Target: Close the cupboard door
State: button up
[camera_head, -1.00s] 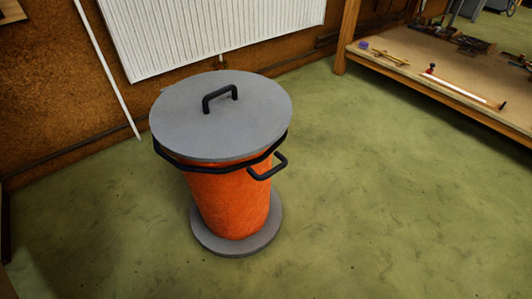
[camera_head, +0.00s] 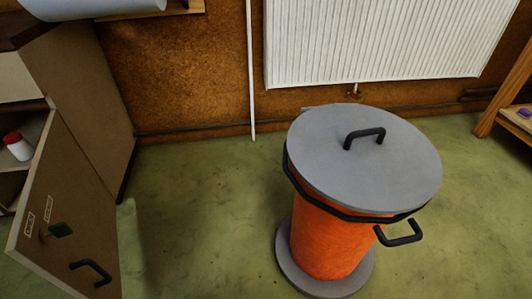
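The cupboard door (camera_head: 72,215) stands open at the left of the head view, swung out from the cupboard (camera_head: 85,90). The rest of the cupboard is cut off by the picture's edge. My gripper is not in view.
An orange bin (camera_head: 330,240) with a grey lid (camera_head: 360,160) and black handles stands on the green floor, right of the door. Free floor (camera_head: 205,210) lies between them. A white radiator (camera_head: 380,40) hangs on the brown wall behind. A wooden bench leg (camera_head: 505,85) shows at the right.

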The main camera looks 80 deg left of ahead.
aim_at(62, 185)
jog(key=u, duration=0.15)
jog(key=i, duration=1.35)
jog(key=u, duration=4.35)
